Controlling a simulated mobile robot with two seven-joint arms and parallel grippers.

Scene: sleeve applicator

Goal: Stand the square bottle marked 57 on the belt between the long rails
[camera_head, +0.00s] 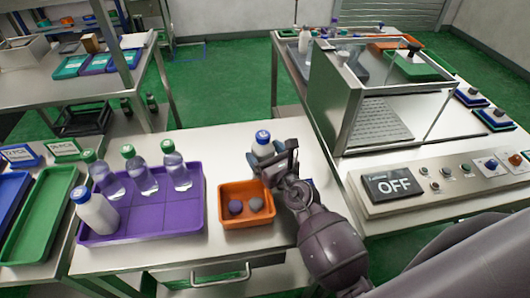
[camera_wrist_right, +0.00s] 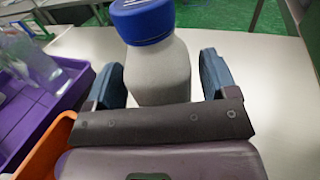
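A pale grey bottle with a blue cap (camera_head: 263,138) stands upright on the steel table behind the orange bin; it also fills the middle of the right wrist view (camera_wrist_right: 158,70). White marks show on its cap, but I cannot read a number. My right gripper (camera_head: 277,157) is at this bottle, with one finger on each side of it in the wrist view (camera_wrist_right: 165,82). The fingers are apart, with a visible gap on the right side; contact on the left is unclear. I cannot make out the belt or its long rails clearly. My left gripper is out of view.
A purple tray (camera_head: 150,234) holds a white blue-capped bottle (camera_head: 97,213) and several clear bottles. On the right stand a clear-walled machine (camera_head: 345,90) and a control panel with an OFF display (camera_head: 392,186).

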